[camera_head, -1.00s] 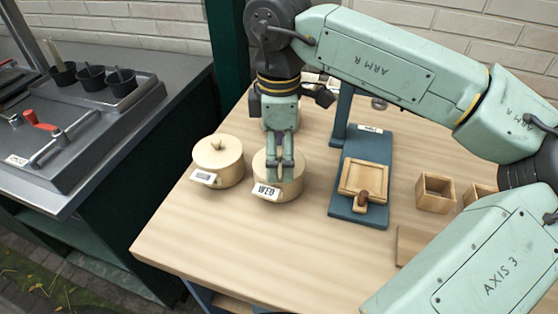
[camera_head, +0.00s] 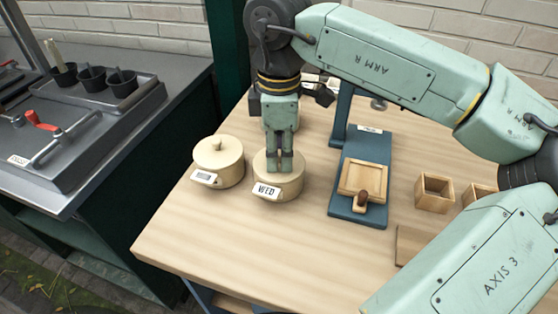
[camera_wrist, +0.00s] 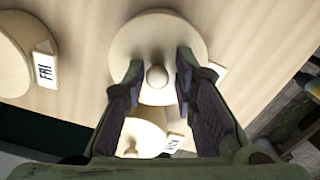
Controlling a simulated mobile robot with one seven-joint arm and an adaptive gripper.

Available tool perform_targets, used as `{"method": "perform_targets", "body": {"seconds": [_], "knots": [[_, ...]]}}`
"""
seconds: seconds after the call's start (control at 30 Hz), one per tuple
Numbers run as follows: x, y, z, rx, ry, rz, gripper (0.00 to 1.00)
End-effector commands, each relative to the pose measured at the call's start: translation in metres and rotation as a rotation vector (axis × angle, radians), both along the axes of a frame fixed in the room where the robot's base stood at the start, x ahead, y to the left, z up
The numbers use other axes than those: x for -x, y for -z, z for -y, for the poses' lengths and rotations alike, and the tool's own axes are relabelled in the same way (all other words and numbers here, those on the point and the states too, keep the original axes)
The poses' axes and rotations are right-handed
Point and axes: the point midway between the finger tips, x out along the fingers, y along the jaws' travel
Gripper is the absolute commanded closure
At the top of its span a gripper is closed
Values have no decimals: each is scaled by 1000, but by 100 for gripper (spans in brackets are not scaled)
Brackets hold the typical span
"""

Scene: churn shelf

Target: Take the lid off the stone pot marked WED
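The round cream stone pot marked WED (camera_head: 279,190) stands on the wooden table. Its lid (camera_wrist: 158,32) is on it, with a small round knob (camera_wrist: 157,76) in the middle. My gripper (camera_head: 280,166) points straight down over this lid and hides the knob in the head view. In the wrist view my gripper (camera_wrist: 160,72) is open, one finger on each side of the knob, with a gap showing on both sides. The knob is not gripped.
A similar lidded pot (camera_head: 218,161) stands close on the left. A pot marked FRI (camera_wrist: 14,58) shows in the wrist view. A blue stand with a wooden press (camera_head: 364,180) and wooden boxes (camera_head: 435,193) are to the right. The table front is clear.

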Motion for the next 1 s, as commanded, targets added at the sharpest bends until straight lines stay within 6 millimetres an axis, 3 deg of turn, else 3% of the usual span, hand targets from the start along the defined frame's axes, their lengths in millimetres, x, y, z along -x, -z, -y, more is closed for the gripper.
{"method": "perform_targets", "body": {"seconds": [0.7,1.0], "knots": [[2,7,0,2,-4,-12,100],[-4,-11,5,3,-9,-12,100]]}}
